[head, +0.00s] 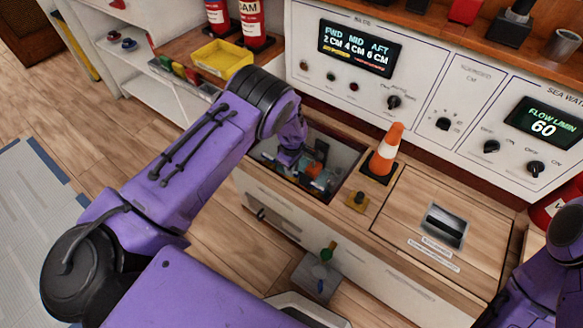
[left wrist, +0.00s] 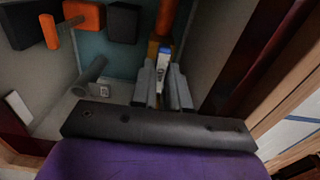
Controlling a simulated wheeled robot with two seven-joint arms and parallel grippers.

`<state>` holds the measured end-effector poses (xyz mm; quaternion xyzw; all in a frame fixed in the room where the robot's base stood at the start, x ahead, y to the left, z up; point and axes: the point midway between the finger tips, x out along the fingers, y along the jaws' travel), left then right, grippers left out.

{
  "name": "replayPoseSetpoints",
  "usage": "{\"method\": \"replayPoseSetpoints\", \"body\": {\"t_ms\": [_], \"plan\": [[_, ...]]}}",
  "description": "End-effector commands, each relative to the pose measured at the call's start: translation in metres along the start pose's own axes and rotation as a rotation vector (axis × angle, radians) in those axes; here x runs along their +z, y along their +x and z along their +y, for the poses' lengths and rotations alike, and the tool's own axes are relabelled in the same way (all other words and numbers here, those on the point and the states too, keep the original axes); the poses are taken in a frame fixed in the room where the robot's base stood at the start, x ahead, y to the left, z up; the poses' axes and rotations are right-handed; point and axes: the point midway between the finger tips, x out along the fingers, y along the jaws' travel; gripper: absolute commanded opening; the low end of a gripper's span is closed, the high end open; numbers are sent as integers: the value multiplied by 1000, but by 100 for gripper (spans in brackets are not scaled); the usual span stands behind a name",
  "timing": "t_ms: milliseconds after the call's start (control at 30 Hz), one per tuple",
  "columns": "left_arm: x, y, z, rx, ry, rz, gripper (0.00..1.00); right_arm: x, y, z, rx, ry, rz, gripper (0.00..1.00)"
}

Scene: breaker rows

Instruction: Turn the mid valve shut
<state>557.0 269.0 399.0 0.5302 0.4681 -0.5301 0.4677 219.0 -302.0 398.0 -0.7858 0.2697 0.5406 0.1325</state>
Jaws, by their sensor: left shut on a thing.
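My left gripper (left wrist: 163,78) reaches down into an open recess (head: 345,158) in the wooden counter. A small blue and white piece (left wrist: 164,52) shows at the fingertips. Which of the valves this is, I cannot tell. Another orange handle (left wrist: 68,30) stands at upper left, beside dark blocks. In the head view my wrist hides part of the recess. My right arm shows at lower right, its gripper out of frame.
The panel display (head: 359,49) reads FWD 2 CM, MID 4 CM, AFT 6 CM. An orange cone (head: 387,150) stands at the recess's right edge. A yellow tray (head: 221,57) and red extinguishers (head: 254,22) are behind. A hatch with a dark handle (head: 444,222) lies right.

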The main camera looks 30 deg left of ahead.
Motion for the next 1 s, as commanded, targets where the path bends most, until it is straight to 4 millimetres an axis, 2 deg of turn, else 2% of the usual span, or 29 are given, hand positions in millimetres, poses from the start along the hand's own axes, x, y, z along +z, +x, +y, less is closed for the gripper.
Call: {"method": "replayPoseSetpoints", "body": {"t_ms": [33,100,333,433,800,1000], "plan": [[0,0,0,1,-3,-1,25,0,0,0,0,0,0,43],[0,0,0,1,-3,-1,40,0,0,0,0,0,0,43],[0,0,0,0,-2,-1,40,0,0,0,0,0,0,43],[0,-7,1,2,-2,-1,40,-1,-2,0,0,0,0,43],[0,-88,1,3,-1,-1,40,-8,-20,2,0,0,0,43],[0,-105,0,1,-2,-1,40,-9,-22,2,0,0,0,43]]}}
